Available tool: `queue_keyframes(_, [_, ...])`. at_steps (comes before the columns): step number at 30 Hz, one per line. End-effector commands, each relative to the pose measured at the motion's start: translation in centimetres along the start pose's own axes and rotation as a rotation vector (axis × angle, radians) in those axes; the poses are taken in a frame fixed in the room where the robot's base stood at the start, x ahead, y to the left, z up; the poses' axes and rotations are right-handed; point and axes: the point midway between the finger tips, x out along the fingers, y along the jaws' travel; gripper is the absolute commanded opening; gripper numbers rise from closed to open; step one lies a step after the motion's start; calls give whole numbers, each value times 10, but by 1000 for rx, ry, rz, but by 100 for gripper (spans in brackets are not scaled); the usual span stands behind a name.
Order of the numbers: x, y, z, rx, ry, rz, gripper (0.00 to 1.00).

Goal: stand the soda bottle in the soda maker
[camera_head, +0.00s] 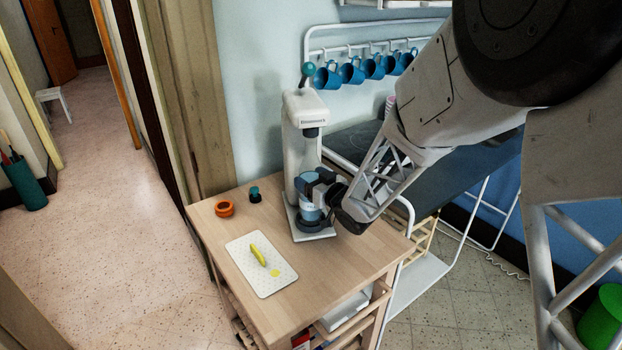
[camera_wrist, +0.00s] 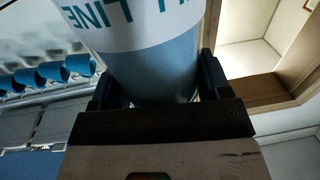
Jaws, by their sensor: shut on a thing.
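The soda maker (camera_head: 300,118) is a tall white machine with a teal-knobbed lever on top. It stands on the wooden cart. The soda bottle (camera_head: 310,212) is bluish and upright, low in front of the machine's column and over its base. In the wrist view the bottle (camera_wrist: 155,55) shows a white label with teal letters, between my fingers. My gripper (camera_head: 318,186) is shut on the bottle from the right, and it also shows in the wrist view (camera_wrist: 160,88). My fingers hide part of the bottle; I cannot tell whether it rests on the base.
The wooden cart (camera_head: 232,258) also holds a white cutting board (camera_head: 262,281) with a yellow item, an orange ring (camera_head: 224,208) and a small teal-topped object (camera_head: 255,194). Blue mugs (camera_head: 352,72) hang behind on a rail. A dark counter (camera_head: 357,141) lies to the right.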

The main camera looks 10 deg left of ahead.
Motion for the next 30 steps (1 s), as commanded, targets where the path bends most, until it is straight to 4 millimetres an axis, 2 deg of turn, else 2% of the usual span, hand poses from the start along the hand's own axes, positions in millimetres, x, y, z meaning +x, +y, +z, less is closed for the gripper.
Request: queue_keyframes(30, [0,0,13,0,2,0,42])
